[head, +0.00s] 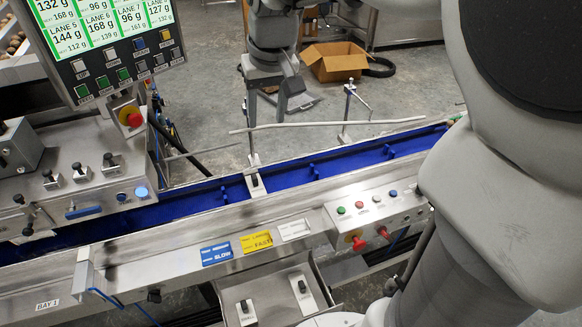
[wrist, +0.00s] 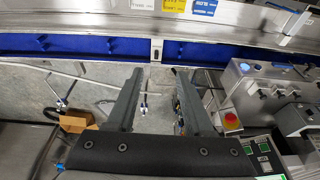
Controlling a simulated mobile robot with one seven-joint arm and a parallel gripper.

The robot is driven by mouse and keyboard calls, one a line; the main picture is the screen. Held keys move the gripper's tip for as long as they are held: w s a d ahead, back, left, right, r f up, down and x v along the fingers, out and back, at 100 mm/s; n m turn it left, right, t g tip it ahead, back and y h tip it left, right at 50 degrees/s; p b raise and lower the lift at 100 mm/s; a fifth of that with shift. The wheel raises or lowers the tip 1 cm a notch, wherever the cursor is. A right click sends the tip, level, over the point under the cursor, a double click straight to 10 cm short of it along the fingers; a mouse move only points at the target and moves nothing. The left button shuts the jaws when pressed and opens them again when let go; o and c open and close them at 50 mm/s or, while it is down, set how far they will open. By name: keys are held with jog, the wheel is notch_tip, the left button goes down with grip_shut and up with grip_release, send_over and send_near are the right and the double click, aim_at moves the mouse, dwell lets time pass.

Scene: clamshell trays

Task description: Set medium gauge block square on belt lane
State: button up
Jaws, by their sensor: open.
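My gripper (head: 268,98) hangs above the far side of the blue belt lane (head: 205,200) in the head view. In the wrist view my gripper (wrist: 159,72) has its two fingers wide apart with nothing between them. The belt lane (wrist: 100,45) runs across the upper part of that view, and the stretch in sight is bare apart from small blue cleats. I cannot make out a medium gauge block in either view. Two labelled plates with black knobs, a left one (head: 247,314) and a right one (head: 303,297), stand on a metal tray below the lane; one label seems to read SMALL.
A thin guide rod (head: 330,124) on posts runs along the lane's far side. A screen (head: 105,25) and a red stop button (head: 131,117) stand at the left. A button box (head: 375,213) is on the near rail. A cardboard box (head: 336,63) lies on the floor behind.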

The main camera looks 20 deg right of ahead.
jog(key=s+f+t, duration=0.1)
jog(key=s+t, duration=0.1)
jog(key=s, duration=1.6)
jog(key=shift+f+t, duration=0.3)
jog(key=shift+f, duration=0.1)
jog(key=shift+r+p, duration=0.6)
